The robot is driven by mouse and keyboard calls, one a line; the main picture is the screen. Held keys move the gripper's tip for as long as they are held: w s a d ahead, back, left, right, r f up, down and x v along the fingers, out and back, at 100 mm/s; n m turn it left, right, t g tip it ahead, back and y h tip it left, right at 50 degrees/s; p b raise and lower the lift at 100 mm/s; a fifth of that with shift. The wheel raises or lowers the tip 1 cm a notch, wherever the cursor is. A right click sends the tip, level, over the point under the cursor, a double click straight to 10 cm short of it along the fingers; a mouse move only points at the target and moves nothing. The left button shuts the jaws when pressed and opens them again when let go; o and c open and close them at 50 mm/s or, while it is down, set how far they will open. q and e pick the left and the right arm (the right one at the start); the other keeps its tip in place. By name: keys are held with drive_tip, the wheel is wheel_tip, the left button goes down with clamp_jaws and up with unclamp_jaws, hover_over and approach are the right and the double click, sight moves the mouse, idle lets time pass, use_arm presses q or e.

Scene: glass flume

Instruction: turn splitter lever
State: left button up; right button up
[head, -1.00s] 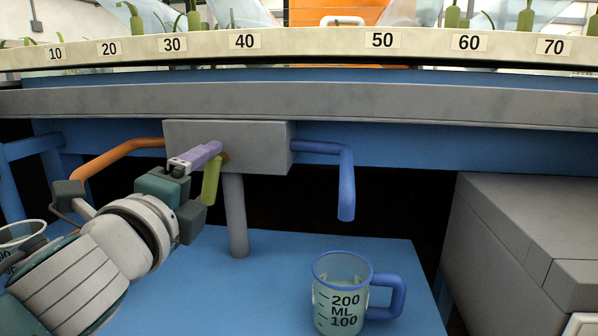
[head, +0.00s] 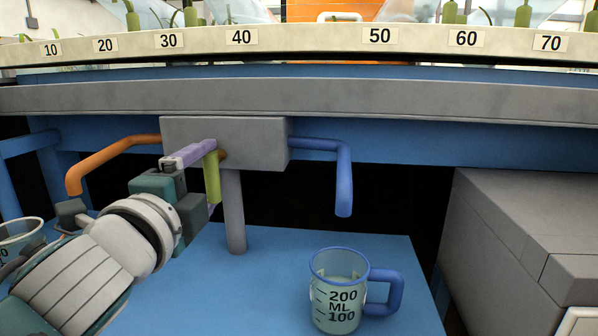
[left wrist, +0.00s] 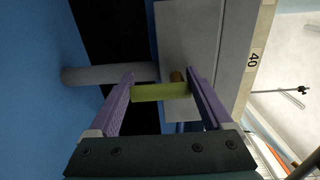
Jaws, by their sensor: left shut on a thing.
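The splitter is a grey box (head: 225,143) under the flume's rail. Its short yellow-green lever (head: 212,177) hangs about straight down from a brown pivot at the box's front. My left gripper (head: 211,180) has purple fingers, one at the lever's top by the pivot and one at its lower end. In the left wrist view the lever (left wrist: 160,92) spans the space between the two fingertips, and the gripper (left wrist: 161,80) is shut on it. The brown pivot (left wrist: 177,77) shows behind the lever. My right gripper is not in view.
An orange pipe (head: 105,156) leaves the box to the left and a blue pipe (head: 343,180) to the right. A measuring jug (head: 338,285) stands on the blue shelf below the blue pipe; another cup (head: 20,236) is at far left. A grey post (head: 234,210) stands under the box.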

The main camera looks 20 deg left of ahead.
use_arm(q)
drive_tip(key=o, duration=1.2)
drive_tip(key=shift+c, duration=0.2)
drive_tip(key=shift+s, duration=0.1)
drive_tip(key=v, duration=1)
drive_tip(key=shift+p, duration=0.45)
